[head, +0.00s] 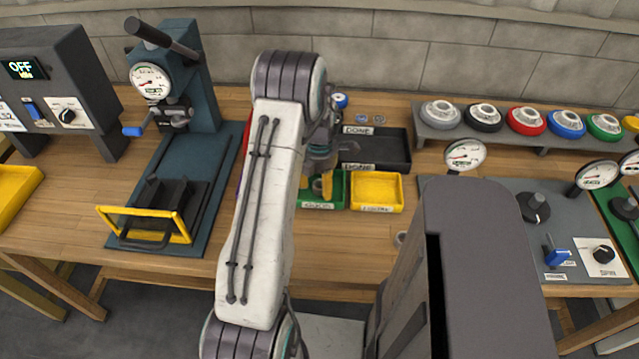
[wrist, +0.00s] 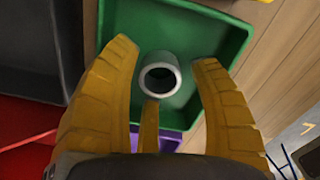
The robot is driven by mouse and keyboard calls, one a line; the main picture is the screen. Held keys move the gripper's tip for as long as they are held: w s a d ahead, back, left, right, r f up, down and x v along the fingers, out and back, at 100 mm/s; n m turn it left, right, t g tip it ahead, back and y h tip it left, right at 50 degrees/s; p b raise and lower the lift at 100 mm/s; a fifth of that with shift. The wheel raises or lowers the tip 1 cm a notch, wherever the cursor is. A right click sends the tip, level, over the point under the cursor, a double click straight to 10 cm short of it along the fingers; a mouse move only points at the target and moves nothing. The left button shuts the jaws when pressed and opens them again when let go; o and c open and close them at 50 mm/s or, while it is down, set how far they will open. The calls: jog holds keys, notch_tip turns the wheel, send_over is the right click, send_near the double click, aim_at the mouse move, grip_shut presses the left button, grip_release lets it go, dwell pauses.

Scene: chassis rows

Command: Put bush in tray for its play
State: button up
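The bush, a short grey ring (wrist: 171,96), shows in the wrist view over the floor of the green tray (wrist: 228,40), with its open end facing the camera. The yellow fingers of my gripper (wrist: 165,56) stand spread around it, with a gap visible on both sides. In the head view my gripper (head: 323,186) is low at the green tray (head: 342,192), partly behind my arm. The bush cannot be made out in the head view. I cannot tell how deep the fingertips reach.
A yellow tray (head: 376,209) stands right of the green one, and a black tray labelled DONE (head: 395,152) is behind. Red (wrist: 35,125) and purple (wrist: 170,139) surfaces border the green tray. A blue press (head: 193,150) stands left. Coloured discs line a shelf (head: 430,133) at the back right.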

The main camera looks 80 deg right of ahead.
jog(key=shift+r, duration=0.1)
jog(key=shift+r+b, duration=0.6)
jog(key=shift+r, duration=5.5)
jog(key=w+a+r+m+h, duration=0.1)
jog(key=w+a+r, duration=0.3)
jog(key=w+a, duration=0.55)
jog(key=w+a+r+m, duration=0.1)
jog(key=w+a+r, duration=0.5)
jog(key=w, duration=0.7)
jog(key=w+a+m+t, duration=0.2)
jog(key=w+a+m, duration=0.1)
jog(key=a, duration=1.5)
jog(key=s+a+f+m+t+y, duration=0.1)
jog(key=s+a, duration=0.4)
jog(key=a, duration=0.7)
jog(key=shift+m+t, duration=0.3)
jog(key=shift+m, duration=0.2)
